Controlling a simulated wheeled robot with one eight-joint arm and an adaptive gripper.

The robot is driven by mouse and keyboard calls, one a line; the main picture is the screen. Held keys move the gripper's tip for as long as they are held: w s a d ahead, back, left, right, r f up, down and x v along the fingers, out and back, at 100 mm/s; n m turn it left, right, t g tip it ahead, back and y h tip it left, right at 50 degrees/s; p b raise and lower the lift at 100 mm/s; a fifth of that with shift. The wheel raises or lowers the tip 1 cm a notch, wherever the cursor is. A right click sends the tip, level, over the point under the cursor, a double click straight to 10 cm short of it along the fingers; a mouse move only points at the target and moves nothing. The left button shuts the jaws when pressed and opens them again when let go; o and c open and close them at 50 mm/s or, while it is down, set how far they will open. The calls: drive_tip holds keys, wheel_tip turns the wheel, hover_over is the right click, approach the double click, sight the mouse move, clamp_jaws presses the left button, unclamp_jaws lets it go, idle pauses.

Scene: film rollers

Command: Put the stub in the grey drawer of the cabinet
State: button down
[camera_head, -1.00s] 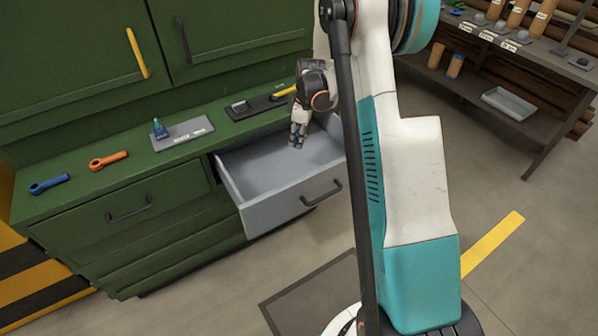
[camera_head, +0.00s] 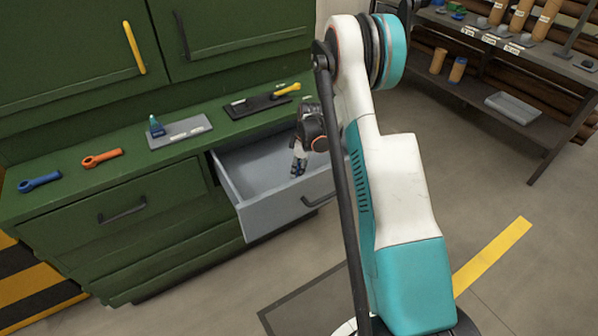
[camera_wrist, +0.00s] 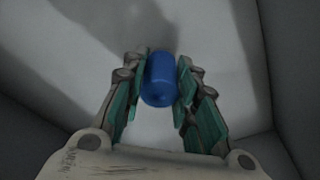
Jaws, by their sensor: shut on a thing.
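The stub is a short blue cylinder (camera_wrist: 159,80), held between the two fingers of my gripper (camera_wrist: 159,88) in the wrist view. The grey drawer (camera_head: 262,218) of the green cabinet (camera_head: 165,205) is pulled open. In the head view my gripper (camera_head: 298,168) points down inside the drawer opening, with its fingertips below the drawer's rim. The wrist view shows the drawer's pale floor (camera_wrist: 150,25) behind the stub and its walls at the sides. I cannot tell whether the stub touches the floor. The drawer looks otherwise empty.
A shelf rack (camera_head: 470,85) stands at the right.

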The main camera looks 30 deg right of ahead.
drive_tip(key=c, duration=1.3)
unclamp_jaws()
drive_tip(key=shift+f, duration=0.2)
drive_tip(key=r+p, duration=0.1)
drive_tip(key=r, duration=0.3)
drive_tip(key=s+d+r+p, duration=0.1)
drive_tip(key=r+p, duration=0.1)
drive_tip(key=r, duration=0.2)
drive_tip(key=r+p, duration=0.1)
drive_tip(key=r, duration=0.3)
drive_tip(key=shift+s+d+r, duration=0.1)
drive_tip(key=shift+s+d, duration=0.05)
